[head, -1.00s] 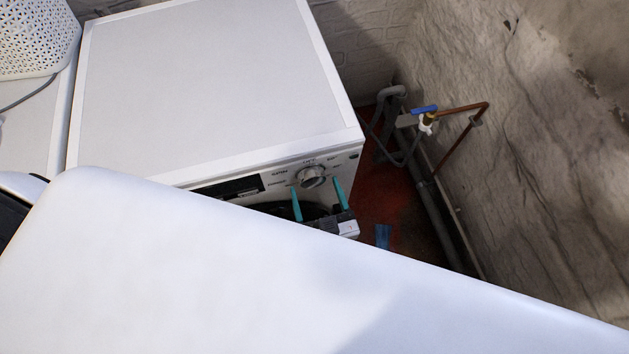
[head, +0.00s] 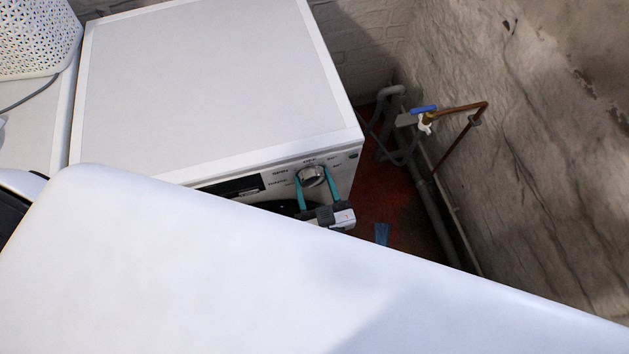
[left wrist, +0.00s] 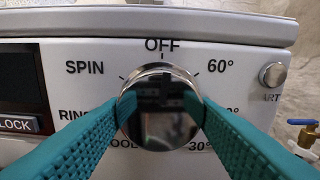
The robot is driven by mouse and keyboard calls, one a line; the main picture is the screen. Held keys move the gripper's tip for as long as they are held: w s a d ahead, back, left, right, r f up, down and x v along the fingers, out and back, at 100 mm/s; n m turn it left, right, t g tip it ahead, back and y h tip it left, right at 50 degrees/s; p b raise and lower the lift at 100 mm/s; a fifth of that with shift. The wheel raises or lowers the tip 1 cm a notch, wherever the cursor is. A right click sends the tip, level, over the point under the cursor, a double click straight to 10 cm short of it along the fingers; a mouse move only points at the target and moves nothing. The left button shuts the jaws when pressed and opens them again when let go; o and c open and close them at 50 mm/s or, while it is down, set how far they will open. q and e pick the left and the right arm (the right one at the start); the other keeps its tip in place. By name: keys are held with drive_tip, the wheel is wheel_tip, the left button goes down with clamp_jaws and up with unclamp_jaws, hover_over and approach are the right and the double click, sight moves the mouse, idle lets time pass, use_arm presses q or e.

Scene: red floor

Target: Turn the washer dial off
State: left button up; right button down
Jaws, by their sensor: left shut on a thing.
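The washer (head: 205,85) is white, with its control panel on the front edge in the head view. Its round silver dial (head: 312,176) sits at the panel's right. In the left wrist view the shiny dial (left wrist: 160,108) is large and central, with OFF printed above, SPIN at upper left and 60° at upper right. My right gripper is not in view.
A START button (left wrist: 272,75) is right of the dial and a dark display (head: 230,187) left of it. Pipes with a blue valve handle (head: 424,109) run along the right wall. A white basket (head: 38,40) stands at far left. Red floor shows beside the washer.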

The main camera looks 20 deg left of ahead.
use_arm(q)
drive_tip(key=shift+r+n, duration=0.1)
drive_tip(key=shift+n, duration=0.6)
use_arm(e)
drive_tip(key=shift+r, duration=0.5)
use_arm(q)
drive_tip(key=o, duration=1)
drive_tip(key=b+v, duration=0.1)
drive_tip(key=v, duration=0.6)
drive_tip(key=shift+s+d, duration=0.15)
drive_tip(key=shift+s, duration=0.05)
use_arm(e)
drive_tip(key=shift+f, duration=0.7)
use_arm(q)
drive_tip(key=shift+s, duration=0.1)
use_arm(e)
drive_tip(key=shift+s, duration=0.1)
